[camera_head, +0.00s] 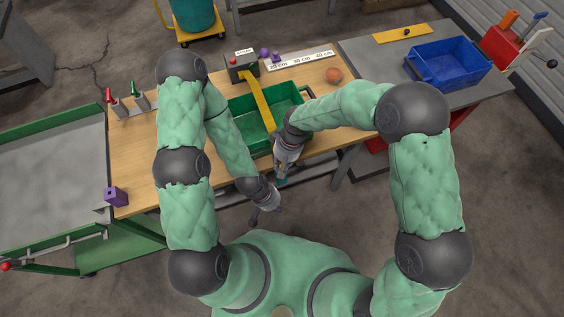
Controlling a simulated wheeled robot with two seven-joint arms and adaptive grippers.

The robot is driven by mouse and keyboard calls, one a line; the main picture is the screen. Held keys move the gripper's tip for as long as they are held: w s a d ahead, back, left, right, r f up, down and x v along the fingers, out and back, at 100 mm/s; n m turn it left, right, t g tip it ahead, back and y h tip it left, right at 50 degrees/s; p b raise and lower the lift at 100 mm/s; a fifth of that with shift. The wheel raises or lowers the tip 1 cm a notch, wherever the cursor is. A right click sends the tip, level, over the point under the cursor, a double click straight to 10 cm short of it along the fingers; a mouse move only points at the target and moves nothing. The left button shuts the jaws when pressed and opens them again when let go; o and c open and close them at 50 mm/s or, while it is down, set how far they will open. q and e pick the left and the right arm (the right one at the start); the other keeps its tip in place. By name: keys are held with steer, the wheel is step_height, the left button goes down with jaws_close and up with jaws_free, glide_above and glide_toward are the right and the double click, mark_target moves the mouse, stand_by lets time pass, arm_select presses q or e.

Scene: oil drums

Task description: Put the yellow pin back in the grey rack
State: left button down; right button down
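The grey rack (132,107) stands at the back left of the wooden table. A red pin (109,96) and a green pin (134,89) stand in it. I cannot make out a yellow pin in this view. My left gripper (267,217) hangs in front of the table's near edge, well away from the rack. Its fingers are spread and I see nothing between them. My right gripper (282,180) points down at the near edge, beside the green bin. Its fingertips are small and partly hidden, so its state is unclear.
A green bin (239,104) sits mid-table, with a yellow tape (257,100) from a dark box (240,68) across it. An orange ball (333,75) lies to the right. A purple block (115,196) is at the left corner. A blue bin (447,62) stands on the grey table.

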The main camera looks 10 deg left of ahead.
steer(key=shift+a+r+p, duration=0.1)
steer(key=shift+r+p, duration=0.5)
steer(key=shift+r, duration=0.4)
steer(key=shift+r+p, duration=2.65)
steer(key=shift+r, duration=1.05)
step_height(320, 180, up, 13)
steer(key=p, duration=0.9)
steer(key=shift+f, duration=0.1)
